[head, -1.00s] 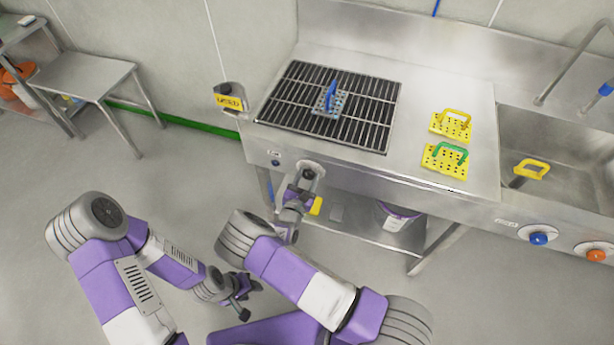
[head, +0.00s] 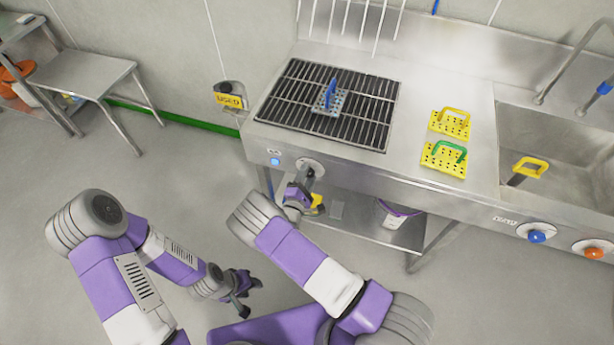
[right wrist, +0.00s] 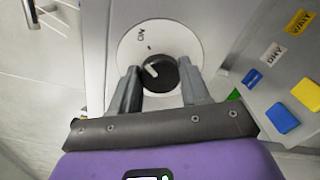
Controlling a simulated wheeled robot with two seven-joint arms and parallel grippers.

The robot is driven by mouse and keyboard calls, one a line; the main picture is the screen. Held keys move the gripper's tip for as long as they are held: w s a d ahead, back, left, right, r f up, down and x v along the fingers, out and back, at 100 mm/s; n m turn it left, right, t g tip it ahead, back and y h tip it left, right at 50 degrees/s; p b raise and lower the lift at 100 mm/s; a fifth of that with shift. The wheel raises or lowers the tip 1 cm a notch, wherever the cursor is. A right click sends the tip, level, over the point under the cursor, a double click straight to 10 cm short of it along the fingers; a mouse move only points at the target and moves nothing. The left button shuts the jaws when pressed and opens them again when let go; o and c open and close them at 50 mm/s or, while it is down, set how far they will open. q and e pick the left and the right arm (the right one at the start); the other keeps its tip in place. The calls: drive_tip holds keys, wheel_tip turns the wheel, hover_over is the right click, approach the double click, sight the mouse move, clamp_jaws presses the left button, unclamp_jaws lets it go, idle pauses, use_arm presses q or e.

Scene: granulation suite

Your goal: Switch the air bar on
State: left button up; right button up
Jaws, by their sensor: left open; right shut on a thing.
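The black air knob (right wrist: 158,74), with a pale pointer, sits on a round white dial plate (right wrist: 128,48) on the bench front. My right gripper (head: 309,176) is at this dial, below the grille's left part. In the right wrist view its two fingers close on the knob from both sides. A small blue lamp (head: 275,161) left of the dial glows bright. White streaks (head: 348,22) hang down behind the grille (head: 365,110), at the top of the head view. My left gripper (head: 249,294) is open and empty, low over the floor.
A blue-handled perforated plate (head: 325,102) lies on the grille. Yellow plates with a yellow handle (head: 450,124) and a green handle (head: 443,160) lie right of it. The sink (head: 570,140) has blue and orange knobs below. A yellow "USED" holder (head: 229,101) is left.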

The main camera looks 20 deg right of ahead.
drive_tip(key=shift+m, duration=0.9)
drive_tip(key=o, duration=1.1)
drive_tip(key=shift+c, duration=0.2)
drive_tip(key=v, duration=0.7)
drive_tip(key=shift+s+a, duration=0.2)
drive_tip(key=shift+s, duration=0.05)
